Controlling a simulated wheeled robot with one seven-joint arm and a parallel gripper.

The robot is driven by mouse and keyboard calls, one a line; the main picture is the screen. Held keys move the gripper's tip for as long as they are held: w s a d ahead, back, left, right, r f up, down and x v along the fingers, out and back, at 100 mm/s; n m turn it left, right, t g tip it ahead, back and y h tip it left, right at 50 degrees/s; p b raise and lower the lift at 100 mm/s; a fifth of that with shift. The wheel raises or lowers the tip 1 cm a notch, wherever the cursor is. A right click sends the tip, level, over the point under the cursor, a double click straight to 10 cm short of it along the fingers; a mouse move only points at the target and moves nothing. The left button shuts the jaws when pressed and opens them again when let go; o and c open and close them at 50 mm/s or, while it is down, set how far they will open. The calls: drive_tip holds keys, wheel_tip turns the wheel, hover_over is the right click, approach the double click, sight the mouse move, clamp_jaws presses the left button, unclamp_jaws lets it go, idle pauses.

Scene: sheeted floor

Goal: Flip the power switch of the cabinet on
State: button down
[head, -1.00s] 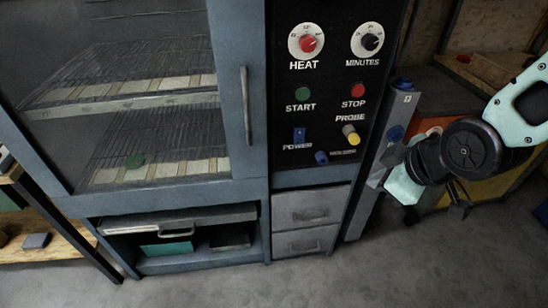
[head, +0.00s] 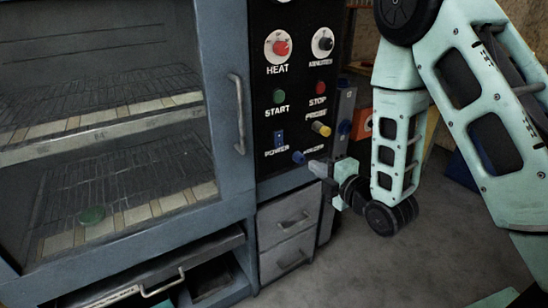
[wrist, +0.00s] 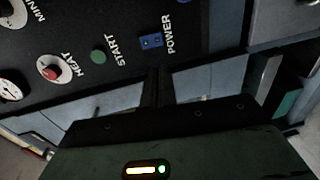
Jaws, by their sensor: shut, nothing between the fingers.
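The cabinet (head: 225,110) has a black control panel (head: 262,95) with white labels. Its blue power switch (head: 279,138) sits low on the panel, above the POWER label. The same switch (wrist: 151,41) shows in the wrist view at upper middle, turned sideways and unobstructed. Which way the rocker is tipped is too small to tell. My gripper (head: 318,168) is shut and empty, in front of the panel's lower right, to the right of and below the switch in the head view. In the wrist view my gripper (wrist: 158,78) lies just below the switch in the picture, apart from it.
The red heat knob (head: 281,48), green start button (head: 279,96), yellow probe knob (head: 320,129) and a blue knob (head: 299,158) are close by. The door handle (head: 238,113) juts out left of the panel. Drawers (head: 288,226) are below. The floor (head: 400,270) in front is clear.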

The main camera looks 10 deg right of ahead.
sight(280, 146)
idle(0.3)
drive_tip(key=p+x, duration=0.1)
drive_tip(key=x, duration=1.2)
drive_tip(key=shift+w, duration=0.25)
drive_tip(key=shift+w+a+f, duration=0.1)
drive_tip(key=shift+w+a, duration=0.05)
drive_tip(key=shift+w, duration=0.1)
drive_tip(key=shift+w+f+b, duration=0.15)
drive_tip(key=shift+f+b, duration=0.1)
drive_tip(key=shift+b, duration=0.65)
drive_tip(key=shift+r, duration=0.2)
